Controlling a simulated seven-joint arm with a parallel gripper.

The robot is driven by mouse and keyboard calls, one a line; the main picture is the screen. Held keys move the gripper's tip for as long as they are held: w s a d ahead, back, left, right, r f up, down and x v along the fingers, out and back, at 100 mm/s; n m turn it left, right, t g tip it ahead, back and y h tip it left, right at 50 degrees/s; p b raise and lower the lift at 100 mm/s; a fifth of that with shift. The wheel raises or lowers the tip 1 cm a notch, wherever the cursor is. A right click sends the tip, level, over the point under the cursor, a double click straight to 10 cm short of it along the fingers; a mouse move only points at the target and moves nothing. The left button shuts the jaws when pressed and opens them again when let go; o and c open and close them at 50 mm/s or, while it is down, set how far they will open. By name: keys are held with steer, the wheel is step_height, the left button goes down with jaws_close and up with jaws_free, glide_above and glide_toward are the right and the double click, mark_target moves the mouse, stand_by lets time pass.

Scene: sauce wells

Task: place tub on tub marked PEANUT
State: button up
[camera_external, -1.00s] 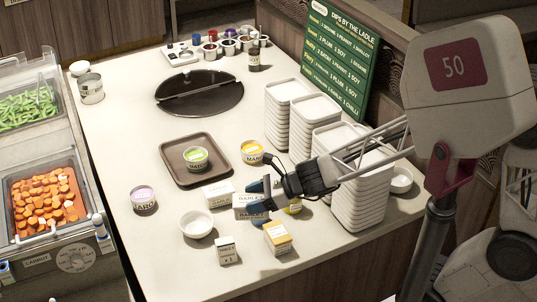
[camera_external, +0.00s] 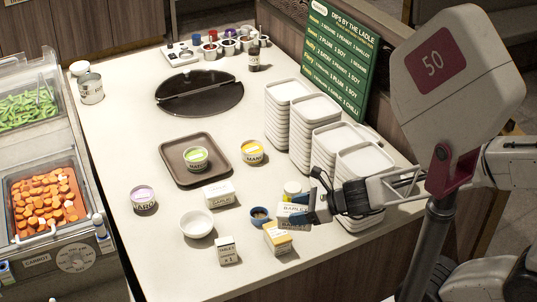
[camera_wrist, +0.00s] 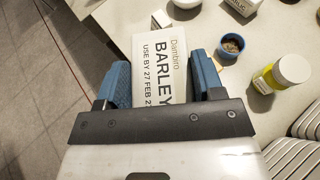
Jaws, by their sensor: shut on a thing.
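My gripper (camera_external: 312,207) is shut on a white box (camera_external: 289,214) near the right front edge of the counter. In the wrist view the box (camera_wrist: 160,65) reads BARLEY and lies between the blue fingertips of my gripper (camera_wrist: 160,85). A green-topped tub (camera_external: 195,158) stands on a brown tray (camera_external: 181,174). A yellow-topped tub (camera_external: 252,152) stands right of the tray, and a purple-topped tub (camera_external: 143,198) left of it. I cannot read PEANUT on any tub. A small blue cup (camera_external: 259,216) with brown contents (camera_wrist: 232,45) stands left of the held box.
A yellow jar (camera_wrist: 285,72) stands close to my gripper. A white bowl (camera_external: 196,223), a white box (camera_external: 219,194), a yellow-and-white box (camera_external: 278,238) and a small carton (camera_external: 227,250) stand nearby. Stacked white trays (camera_external: 318,145) rise at the right. The counter's left part is open.

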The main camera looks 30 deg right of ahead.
steer(key=s+d+f+m+t+h, duration=0.1)
steer(key=s+d+f+m+t, duration=0.1)
steer(key=s+d+f, duration=0.2)
steer(key=shift+s+d+f, duration=0.3)
steer(key=shift+s+d, duration=0.75)
steer(key=shift+d, duration=0.15)
glide_above(277, 238)
steer(key=w+d, duration=0.1)
steer(key=d, duration=0.1)
steer(key=shift+w+d+f, duration=0.1)
steer(key=shift+f, duration=0.6)
steer(key=shift+w, duration=0.25)
steer(key=shift+f, duration=1.8)
steer(key=shift+f, duration=0.1)
steer(key=o, duration=1.1)
